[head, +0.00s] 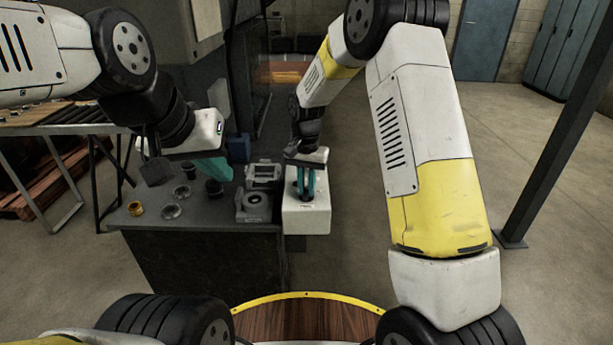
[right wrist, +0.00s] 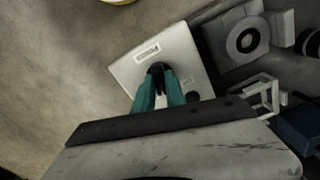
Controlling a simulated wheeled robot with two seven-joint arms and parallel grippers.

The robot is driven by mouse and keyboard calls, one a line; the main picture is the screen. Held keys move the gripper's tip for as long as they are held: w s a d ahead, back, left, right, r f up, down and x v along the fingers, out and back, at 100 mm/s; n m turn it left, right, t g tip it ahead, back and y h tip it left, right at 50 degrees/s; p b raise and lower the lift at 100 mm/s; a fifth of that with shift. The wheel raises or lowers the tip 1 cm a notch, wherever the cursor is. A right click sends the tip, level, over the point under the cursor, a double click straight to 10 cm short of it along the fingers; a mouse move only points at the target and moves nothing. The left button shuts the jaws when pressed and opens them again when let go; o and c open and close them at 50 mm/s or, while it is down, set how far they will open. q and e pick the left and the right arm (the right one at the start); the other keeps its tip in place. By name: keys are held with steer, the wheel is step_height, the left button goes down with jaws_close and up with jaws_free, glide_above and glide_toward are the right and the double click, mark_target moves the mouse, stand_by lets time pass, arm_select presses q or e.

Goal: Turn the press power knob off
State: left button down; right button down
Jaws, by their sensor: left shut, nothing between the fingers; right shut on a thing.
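The press control box (head: 307,220) is a light grey-white box at the right end of the dark bench. In the right wrist view the box (right wrist: 130,72) carries a label and a black knob (right wrist: 156,69). My right gripper (head: 305,190) points down at the box top, its teal fingers shut on the knob. The fingers (right wrist: 158,88) hide part of the knob, and I cannot read which way it is turned. My left gripper (head: 215,178) is shut and empty above the bench, left of the box.
The bench top (head: 150,220) holds metal rings (head: 171,211), a brass-coloured ring (head: 135,208), dark cups (head: 214,188) and a grey fixture (head: 253,204) close left of the box. A dark post (head: 550,160) stands at the right. Floor right of the box is clear.

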mark_target(306, 190)
steer(key=n, duration=1.2)
stand_by(0.7)
steer(key=c, duration=1.4)
jaws_free()
step_height(306, 190, up, 8)
steer(key=shift+f, duration=0.25)
steer(key=shift+r, duration=0.15)
